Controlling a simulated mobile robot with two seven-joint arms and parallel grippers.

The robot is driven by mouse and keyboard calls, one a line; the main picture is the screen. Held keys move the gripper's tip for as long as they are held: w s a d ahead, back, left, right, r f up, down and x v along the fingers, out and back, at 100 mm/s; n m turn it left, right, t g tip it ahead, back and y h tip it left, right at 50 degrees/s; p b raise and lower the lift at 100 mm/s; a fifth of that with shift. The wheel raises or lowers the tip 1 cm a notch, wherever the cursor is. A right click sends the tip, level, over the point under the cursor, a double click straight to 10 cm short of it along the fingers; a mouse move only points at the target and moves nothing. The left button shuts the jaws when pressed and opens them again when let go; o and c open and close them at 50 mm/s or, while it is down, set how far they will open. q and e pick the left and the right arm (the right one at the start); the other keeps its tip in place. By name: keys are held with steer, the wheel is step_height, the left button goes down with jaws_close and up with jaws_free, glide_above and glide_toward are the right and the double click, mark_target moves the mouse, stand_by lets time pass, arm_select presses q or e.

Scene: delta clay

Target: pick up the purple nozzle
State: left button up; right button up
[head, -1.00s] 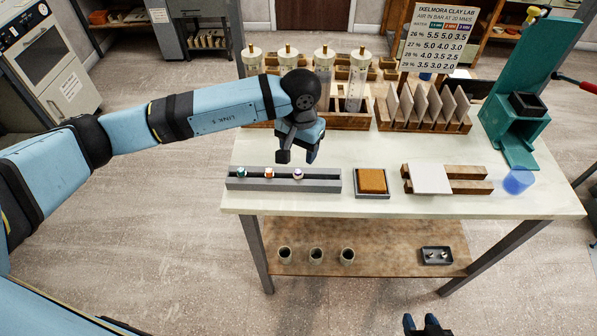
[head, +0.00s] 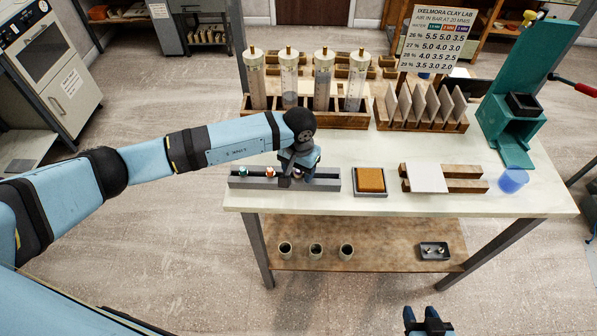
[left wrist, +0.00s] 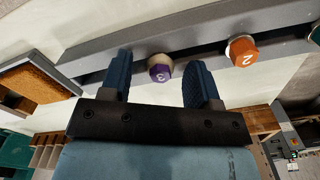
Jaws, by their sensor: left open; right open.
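The purple nozzle (left wrist: 160,68), marked 3, stands in the grey slotted rack (head: 325,185) on the table. In the left wrist view it sits between the two fingers of my left gripper (left wrist: 160,82), which are open with a gap on each side. In the head view my left gripper (head: 297,180) is down at the rack's right half and largely hides the purple nozzle. An orange nozzle (left wrist: 242,51), marked 2, and a green nozzle (left wrist: 315,35) stand further along the rack. My right gripper (head: 428,322) is open and empty at the bottom edge, away from the table.
A tray with an orange-brown pad (head: 371,180) lies right of the rack. Beyond it are a white slab (head: 427,178) on wooden bars and a blue translucent cup (head: 513,181). Clear cylinders (head: 322,80) stand in a wooden rack behind. The tabletop between is clear.

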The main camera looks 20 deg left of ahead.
arm_select(q)
steer(key=c, duration=1)
steer(key=shift+r, duration=0.15)
